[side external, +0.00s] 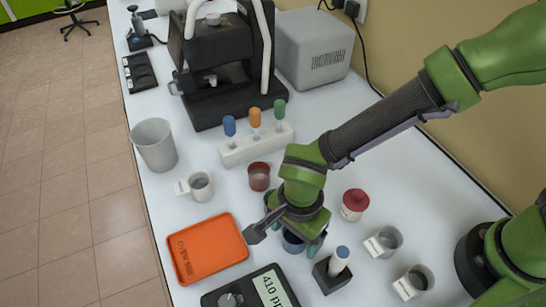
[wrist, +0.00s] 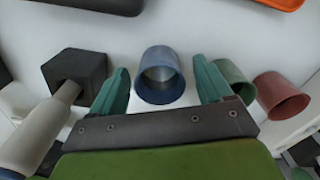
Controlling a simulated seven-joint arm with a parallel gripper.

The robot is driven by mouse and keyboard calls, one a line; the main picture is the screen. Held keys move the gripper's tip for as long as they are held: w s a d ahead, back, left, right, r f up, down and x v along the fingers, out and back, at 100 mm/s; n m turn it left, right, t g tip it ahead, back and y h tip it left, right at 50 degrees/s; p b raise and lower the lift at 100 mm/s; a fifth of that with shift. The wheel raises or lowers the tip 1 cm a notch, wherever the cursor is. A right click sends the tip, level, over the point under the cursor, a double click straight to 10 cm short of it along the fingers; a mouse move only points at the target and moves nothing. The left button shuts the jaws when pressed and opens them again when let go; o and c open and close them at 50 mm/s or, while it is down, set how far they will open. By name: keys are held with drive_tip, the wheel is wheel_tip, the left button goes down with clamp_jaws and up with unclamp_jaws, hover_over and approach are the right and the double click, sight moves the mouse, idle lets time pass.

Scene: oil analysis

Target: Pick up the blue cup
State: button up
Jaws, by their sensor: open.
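The blue cup (side external: 291,244) stands on the white bench below my gripper (side external: 294,228), partly hidden by it in the side view. In the wrist view the blue cup (wrist: 160,88) shows its open rim and lies between my two teal fingers (wrist: 161,72). The fingers are open, one on each side of the cup, with visible gaps. Whether the fingertips reach down to cup height is hard to tell.
A green cup (wrist: 236,80) stands close outside the right finger, with a red cup (wrist: 283,97) beyond it. A black block (wrist: 70,68) is left of the fingers. An orange tray (side external: 209,248), a meter (side external: 240,292) and a red-lidded jar (side external: 354,204) stand around.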

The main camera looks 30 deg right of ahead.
drive_tip(key=shift+c, duration=0.4)
drive_tip(key=c, duration=1)
drive_tip(key=shift+r, duration=0.1)
